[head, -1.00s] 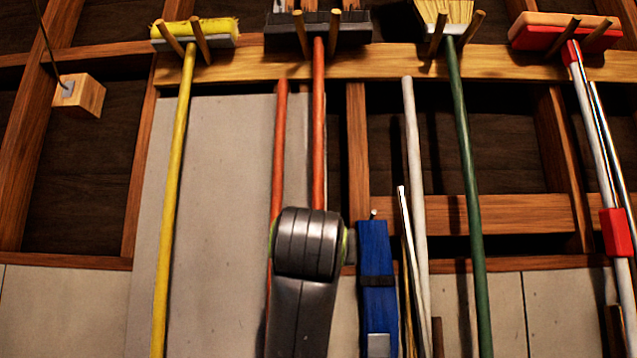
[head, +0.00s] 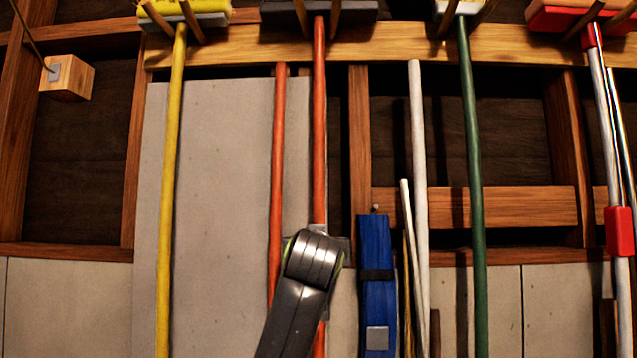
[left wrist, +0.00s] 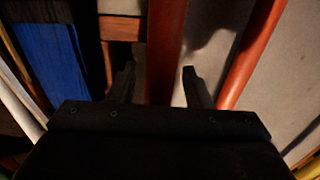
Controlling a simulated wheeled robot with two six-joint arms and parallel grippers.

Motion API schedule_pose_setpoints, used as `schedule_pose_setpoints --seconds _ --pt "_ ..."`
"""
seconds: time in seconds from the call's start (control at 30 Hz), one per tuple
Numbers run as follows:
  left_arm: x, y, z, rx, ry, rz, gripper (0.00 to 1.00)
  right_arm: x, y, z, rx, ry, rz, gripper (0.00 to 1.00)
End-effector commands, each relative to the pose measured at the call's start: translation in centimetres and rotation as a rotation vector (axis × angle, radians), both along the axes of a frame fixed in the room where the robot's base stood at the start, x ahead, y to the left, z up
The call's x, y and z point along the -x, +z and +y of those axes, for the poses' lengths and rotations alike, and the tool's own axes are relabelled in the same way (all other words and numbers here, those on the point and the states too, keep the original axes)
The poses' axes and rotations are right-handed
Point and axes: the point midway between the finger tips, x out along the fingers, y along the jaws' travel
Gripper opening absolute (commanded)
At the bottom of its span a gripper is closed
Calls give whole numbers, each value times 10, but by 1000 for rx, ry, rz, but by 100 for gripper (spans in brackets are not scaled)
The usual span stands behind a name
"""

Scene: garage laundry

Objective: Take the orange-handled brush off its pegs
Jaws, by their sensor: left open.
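The orange-handled brush (head: 319,120) hangs head-up on the wall in the head view. Its dark head (head: 350,12) sits behind two wooden pegs (head: 301,16), partly cut off by the top edge. My left arm covers the lower part of the handle. In the left wrist view my left gripper (left wrist: 158,76) is open, one finger on each side of an orange handle (left wrist: 166,40). No closed grip on the handle shows. A second, shorter orange pole (head: 277,170) stands just left of the brush; it also shows in the left wrist view (left wrist: 250,50). My right gripper is not in view.
A yellow-handled brush (head: 172,180) hangs to the left. A blue object (head: 376,285), a white pole (head: 419,180) and a green-handled broom (head: 470,150) are on the right. A red-and-white pole (head: 606,140) is farther right. A wooden rail (head: 400,62) carries the pegs.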

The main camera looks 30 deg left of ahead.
Motion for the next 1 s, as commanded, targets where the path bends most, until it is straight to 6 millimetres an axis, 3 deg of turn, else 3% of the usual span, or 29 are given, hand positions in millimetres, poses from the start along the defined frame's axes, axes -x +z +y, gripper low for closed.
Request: schedule_pose_setpoints --seconds 0.33,0.67,1.0 --pt "-5 -1 3 -1 -1 -1 44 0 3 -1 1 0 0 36" --pt "-5 0 3 -1 -1 -1 1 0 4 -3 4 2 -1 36" --pt "-4 1 3 -1 -1 -4 0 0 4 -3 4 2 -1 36"
